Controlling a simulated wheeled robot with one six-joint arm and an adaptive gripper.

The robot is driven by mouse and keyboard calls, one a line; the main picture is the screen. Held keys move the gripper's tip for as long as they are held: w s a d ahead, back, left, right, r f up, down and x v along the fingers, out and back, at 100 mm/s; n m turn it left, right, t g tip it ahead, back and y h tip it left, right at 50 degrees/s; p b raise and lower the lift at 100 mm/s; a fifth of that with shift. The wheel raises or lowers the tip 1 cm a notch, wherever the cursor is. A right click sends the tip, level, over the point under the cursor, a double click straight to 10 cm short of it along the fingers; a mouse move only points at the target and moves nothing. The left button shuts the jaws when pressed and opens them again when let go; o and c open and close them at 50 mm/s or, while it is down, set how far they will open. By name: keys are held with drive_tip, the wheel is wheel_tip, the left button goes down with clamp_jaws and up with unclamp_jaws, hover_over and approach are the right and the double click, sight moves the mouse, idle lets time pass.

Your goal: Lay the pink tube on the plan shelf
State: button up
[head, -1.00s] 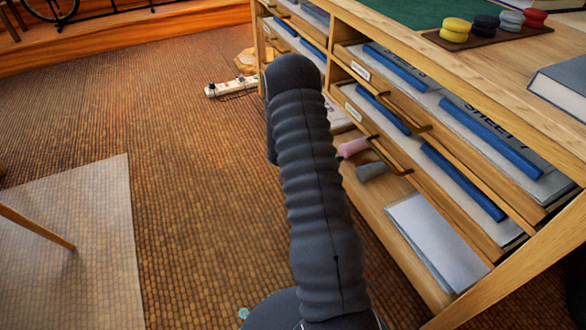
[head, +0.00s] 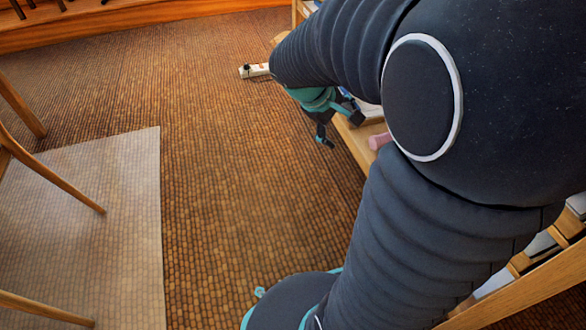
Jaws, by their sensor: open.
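The end of the pink tube (head: 379,140) shows at the left end of the low wooden shelf (head: 352,146) of the cabinet, just beside my arm. The rest of the tube is hidden behind the arm. My gripper (head: 340,127), dark with teal parts, is open and empty. It hangs to the left of the pink tube, by the shelf's left edge, apart from the tube in the picture. Which part of the cabinet is the plan shelf cannot be told, as my arm covers most of it.
A white power strip (head: 254,70) lies on the brown floor beyond the arm. A clear floor mat (head: 110,230) and wooden chair legs (head: 60,180) are at the left. Cabinet parts (head: 540,275) show at the lower right.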

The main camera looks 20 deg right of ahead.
drive_tip(key=s+a+r+m+t+y, duration=0.2)
drive_tip(key=s+a+y, duration=0.1)
drive_tip(key=s+a, duration=0.3)
drive_tip(key=s+a+r+m+t+y, duration=0.2)
drive_tip(key=s+a, duration=0.4)
drive_tip(key=a, duration=0.5)
drive_tip(key=shift+s+r+t+y, duration=0.15)
drive_tip(key=shift+r+t+y, duration=0.35)
drive_tip(key=shift+r+y, duration=0.25)
wheel_tip(320, 180, up, 8)
drive_tip(key=p, duration=0.7)
drive_tip(key=shift+f+p, duration=0.2)
drive_tip(key=shift+p, duration=0.15)
